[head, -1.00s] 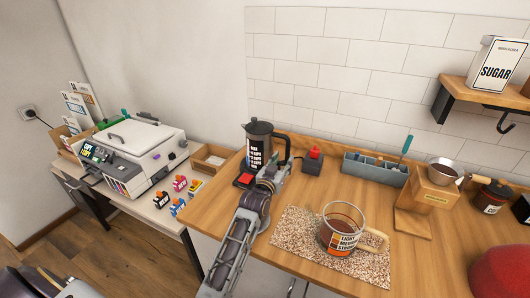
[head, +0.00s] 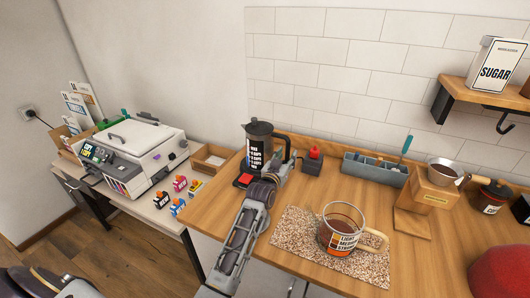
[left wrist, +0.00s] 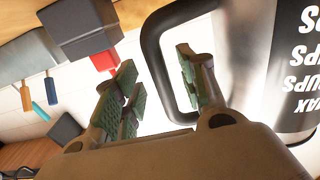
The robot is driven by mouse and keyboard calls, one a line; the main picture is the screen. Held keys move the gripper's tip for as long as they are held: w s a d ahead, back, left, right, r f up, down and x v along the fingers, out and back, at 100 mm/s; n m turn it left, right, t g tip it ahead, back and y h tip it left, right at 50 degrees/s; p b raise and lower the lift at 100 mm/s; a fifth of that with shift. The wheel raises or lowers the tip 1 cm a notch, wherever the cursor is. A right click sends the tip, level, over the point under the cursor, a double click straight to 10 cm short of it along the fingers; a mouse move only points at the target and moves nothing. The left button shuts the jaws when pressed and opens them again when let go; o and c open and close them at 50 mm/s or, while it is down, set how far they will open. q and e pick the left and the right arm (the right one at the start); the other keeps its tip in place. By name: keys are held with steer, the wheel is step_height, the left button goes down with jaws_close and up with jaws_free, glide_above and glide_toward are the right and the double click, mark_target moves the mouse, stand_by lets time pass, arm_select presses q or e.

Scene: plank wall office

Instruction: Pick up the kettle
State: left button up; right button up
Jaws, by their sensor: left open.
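The kettle (head: 258,146) stands upright on its base at the left of the wooden counter. It has a dark lid, a grey body with printed lettering and a black handle on its right side. My left gripper (head: 285,164) is at the handle side, open and empty. In the left wrist view the kettle body (left wrist: 285,50) fills the right side. The black handle (left wrist: 153,58) runs between the spread green-padded fingers of the gripper (left wrist: 158,88), with one finger appearing inside the loop. I cannot tell whether either finger touches it. My right gripper is out of view.
A small box with a red top (head: 313,160) stands close right of the gripper. A blue-grey organizer (head: 375,170) is behind, against the tiled wall. A glass mug (head: 341,232) sits on a speckled mat (head: 290,227) in front. A wooden dripper stand (head: 412,222) is further right.

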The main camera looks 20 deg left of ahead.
arm_select(q)
steer(key=shift+w, duration=0.85)
jaws_close()
steer(key=shift+r, duration=0.2)
stand_by(0.3)
